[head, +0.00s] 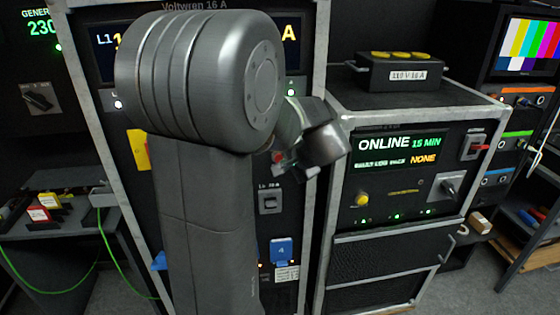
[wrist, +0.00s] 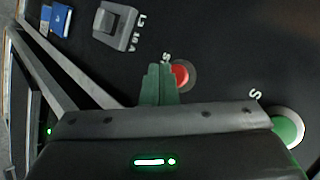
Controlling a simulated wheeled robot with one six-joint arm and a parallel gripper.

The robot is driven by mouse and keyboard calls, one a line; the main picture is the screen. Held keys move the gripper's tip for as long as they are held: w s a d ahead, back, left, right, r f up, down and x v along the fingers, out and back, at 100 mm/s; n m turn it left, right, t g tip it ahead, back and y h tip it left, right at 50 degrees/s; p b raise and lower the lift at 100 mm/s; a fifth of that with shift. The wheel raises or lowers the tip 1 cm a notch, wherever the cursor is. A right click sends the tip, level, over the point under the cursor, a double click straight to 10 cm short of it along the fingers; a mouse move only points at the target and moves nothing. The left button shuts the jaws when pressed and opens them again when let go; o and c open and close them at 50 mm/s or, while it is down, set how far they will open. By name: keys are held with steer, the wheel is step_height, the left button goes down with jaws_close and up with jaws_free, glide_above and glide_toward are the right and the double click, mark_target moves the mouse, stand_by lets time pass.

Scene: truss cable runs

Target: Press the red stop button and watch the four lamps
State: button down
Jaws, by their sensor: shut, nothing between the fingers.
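The red stop button (wrist: 181,74) sits in a round collar on the black panel in the wrist view, its label partly hidden. My gripper (wrist: 159,86) is shut and empty, its fingertips overlapping the button's left edge in that view; I cannot tell whether they touch it. In the head view the red button (head: 277,157) barely shows beside my wrist.
A green button (wrist: 288,131) lies right of the red one in the wrist view, partly behind my gripper body. A grey rocker switch (wrist: 115,25) is up left. The ONLINE cabinet (head: 399,160) stands close on the right. A green cable (head: 50,290) hangs at left.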

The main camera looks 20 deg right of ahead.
steer(key=s, duration=0.2)
steer(key=s+a+b, duration=0.1)
steer(key=s, duration=0.1)
steer(key=shift+s+a+b, duration=0.1)
steer(key=shift+s+b, duration=0.2)
steer(key=shift+s, duration=0.1)
steer(key=shift+w, duration=0.15)
stand_by(0.6)
steer(key=p, duration=0.1)
steer(key=w+p, duration=0.2)
steer(key=shift+d+r, duration=0.25)
steer(key=shift+d, duration=0.05)
steer(key=s+a+b, duration=0.1)
steer(key=s+b, duration=0.1)
steer(key=s, duration=0.4)
steer(key=shift+a+f, duration=0.25)
steer(key=shift+w, duration=0.1)
